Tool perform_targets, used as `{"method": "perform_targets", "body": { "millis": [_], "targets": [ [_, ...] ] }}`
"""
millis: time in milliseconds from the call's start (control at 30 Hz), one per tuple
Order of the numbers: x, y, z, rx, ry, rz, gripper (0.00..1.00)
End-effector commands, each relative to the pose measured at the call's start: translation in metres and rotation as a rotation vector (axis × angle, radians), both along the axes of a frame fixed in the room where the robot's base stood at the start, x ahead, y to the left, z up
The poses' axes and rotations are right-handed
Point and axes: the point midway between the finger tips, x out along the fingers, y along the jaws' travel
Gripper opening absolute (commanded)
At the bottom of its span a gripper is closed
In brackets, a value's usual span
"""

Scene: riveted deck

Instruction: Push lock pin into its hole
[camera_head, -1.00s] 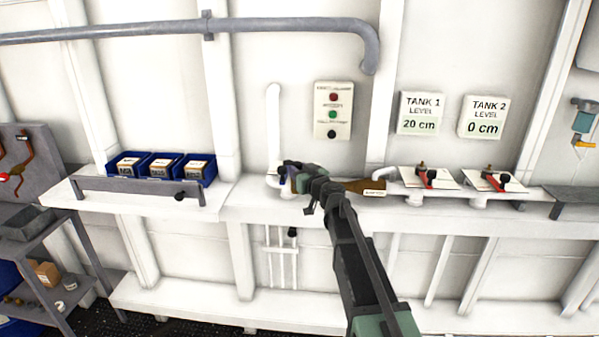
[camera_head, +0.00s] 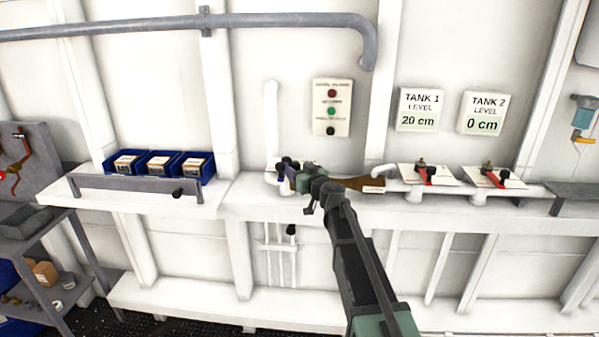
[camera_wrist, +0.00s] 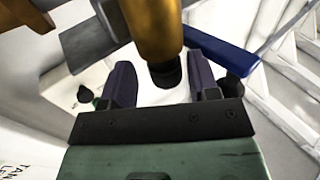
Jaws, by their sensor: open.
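My gripper (camera_wrist: 159,70) is open in the wrist view, with its two dark fingers spread apart. A brass-coloured cylinder (camera_wrist: 153,25) with a black end (camera_wrist: 165,73) reaches down between the fingers, with a gap visible at the left. A blue bar (camera_wrist: 222,52) lies beside the right finger. In the head view, my gripper (camera_head: 291,171) is at the bench fitting at the left end of the brown-gold body (camera_head: 358,184). My arm hides part of this fitting. I cannot pick out the lock pin or its hole for certain.
A white bench ledge (camera_head: 420,208) runs along the wall. Blue bins (camera_head: 158,166) stand at left, behind a grey bar with a black knob (camera_head: 178,194). Two red-handled valves (camera_head: 425,174) are at right. A button panel (camera_head: 332,108) hangs above the fitting.

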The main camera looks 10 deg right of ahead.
Motion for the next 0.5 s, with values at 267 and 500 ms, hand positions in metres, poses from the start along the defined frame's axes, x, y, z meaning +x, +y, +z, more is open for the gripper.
{"method": "perform_targets", "body": {
  "millis": [267,500],
  "targets": [
    [-0.006,0.002,0.000,0.001,0.000,0.008,0.64],
    [-0.050,-0.016,0.000,0.001,0.000,0.003,0.64]
  ]
}}
